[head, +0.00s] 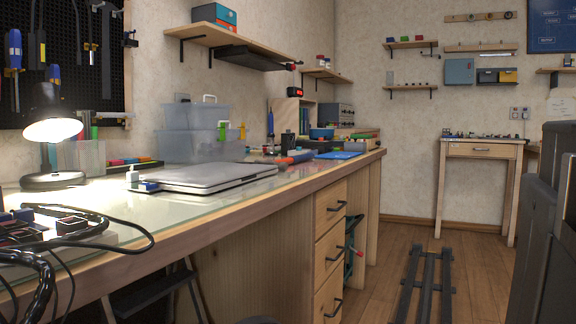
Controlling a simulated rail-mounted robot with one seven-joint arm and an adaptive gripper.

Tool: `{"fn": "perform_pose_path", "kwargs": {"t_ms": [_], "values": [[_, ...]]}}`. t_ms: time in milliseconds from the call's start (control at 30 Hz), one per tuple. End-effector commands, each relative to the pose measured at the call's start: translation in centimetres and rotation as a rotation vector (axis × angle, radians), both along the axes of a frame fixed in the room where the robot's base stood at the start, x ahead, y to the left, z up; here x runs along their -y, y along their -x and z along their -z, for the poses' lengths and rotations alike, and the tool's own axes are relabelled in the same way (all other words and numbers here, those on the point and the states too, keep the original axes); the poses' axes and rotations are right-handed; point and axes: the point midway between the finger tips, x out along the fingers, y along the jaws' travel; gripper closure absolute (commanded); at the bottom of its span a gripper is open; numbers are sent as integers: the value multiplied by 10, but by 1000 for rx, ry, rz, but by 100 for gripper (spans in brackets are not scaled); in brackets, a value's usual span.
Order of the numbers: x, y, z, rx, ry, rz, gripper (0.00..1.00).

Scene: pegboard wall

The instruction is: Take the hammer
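I cannot make out a hammer for certain in the head view. A black pegboard (62,78) hangs on the wall at the upper left, cut off by the picture's edge. My gripper is not in view.
A lit lamp (52,135), a grey laptop (205,177) and clear plastic bins (190,142) stand on the bench. Black cables (120,226) lie at its near left. Drawers (329,250) face the open wooden floor. A small table (481,151) stands at the back.

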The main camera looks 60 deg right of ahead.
Motion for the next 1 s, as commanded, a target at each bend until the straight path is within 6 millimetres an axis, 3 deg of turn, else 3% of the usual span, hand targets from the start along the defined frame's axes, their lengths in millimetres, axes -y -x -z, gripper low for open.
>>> {"fn": "perform_pose_path", "kwargs": {"t_ms": [300, 1000], "values": [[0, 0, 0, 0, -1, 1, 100], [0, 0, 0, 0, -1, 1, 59]]}}
